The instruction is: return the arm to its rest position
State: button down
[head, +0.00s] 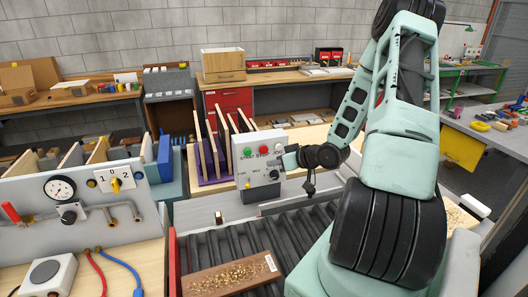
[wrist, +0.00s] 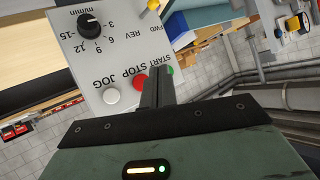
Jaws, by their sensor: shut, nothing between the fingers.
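My pale green arm (head: 400,155) reaches in from the right in the head view and bends down toward a grey control box (head: 259,180). My gripper (head: 288,160) is at the upper right of the box's front. In the wrist view the dark fingers (wrist: 158,85) are shut with nothing between them. They lie across the button row, between the red STOP button (wrist: 141,82) and the partly hidden green START button (wrist: 170,72). I cannot tell whether the fingertips touch the panel. The white JOG button (wrist: 111,96) and the speed knob (wrist: 89,24) show clear.
A brown speckled board (head: 232,277) lies on the roller conveyor (head: 290,228) below. Upright boards stand in a purple rack (head: 215,178) left of the box. A grey panel with a gauge (head: 60,188) stands at left. A workbench (head: 455,118) is at right.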

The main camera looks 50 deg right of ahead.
jog(key=shift+a, duration=0.1)
dwell(0.7)
jog(key=w+a+f+n+g+b, duration=0.1)
jog(key=w+a+n+g+b, duration=0.1)
jog(key=a, duration=0.4)
jog(key=w+a+f+n+g+b, duration=0.1)
jog(key=w+a+g+b, duration=0.15)
jog(key=a, duration=0.35)
jog(key=s+a+r+n+g+b, duration=0.1)
jog(key=s+a+n+g+b, duration=0.15)
jog(key=a, duration=1.25)
jog(key=s+a+r+n+g+b, duration=0.1)
jog(key=s+a+n+g+b, duration=0.1)
jog(key=s+a, duration=0.6)
jog(key=s+a+r+n+g+b, duration=0.1)
jog(key=s+a+g+b, duration=0.1)
jog(key=s+a, duration=0.6)
jog(key=s+g, duration=0.1)
jog(key=s, duration=0.5)
jog(key=shift+s+a+r+n+h+b, duration=0.15)
jog(key=shift+s+a+n+h+b, duration=0.15)
jog(key=shift+s+n, duration=0.05)
